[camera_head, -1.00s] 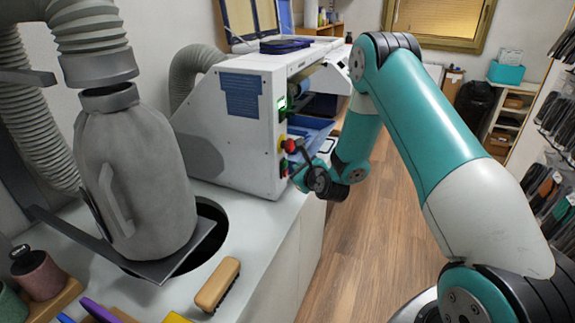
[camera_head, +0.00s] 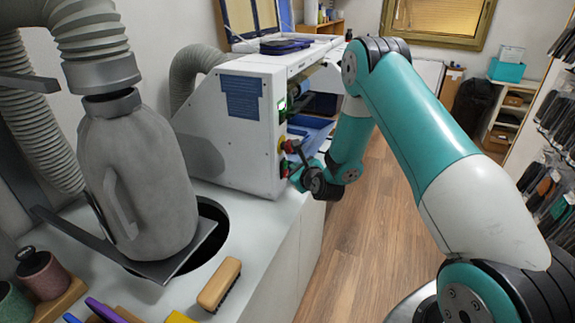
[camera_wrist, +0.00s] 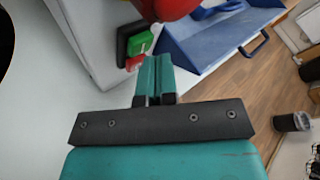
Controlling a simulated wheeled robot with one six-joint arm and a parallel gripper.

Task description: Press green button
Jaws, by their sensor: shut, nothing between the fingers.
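The green button (camera_wrist: 139,43) sits beside a red button (camera_wrist: 135,63) in a dark housing on the white machine's side, in the wrist view. My gripper (camera_wrist: 155,64) is shut and empty. Its teal fingertips are just right of and below the two buttons in that view. Whether they touch the housing cannot be told. In the head view, my wrist is at the front face of the white machine (camera_head: 240,135), low down, and hides part of the controls.
A large red knob (camera_wrist: 178,7) is just above the fingertips in the wrist view. A blue tray (camera_wrist: 215,38) with a handle juts out to the right. A grey jar-shaped form (camera_head: 140,180) and a brush (camera_head: 219,284) are on the bench. Wooden floor is open on the right.

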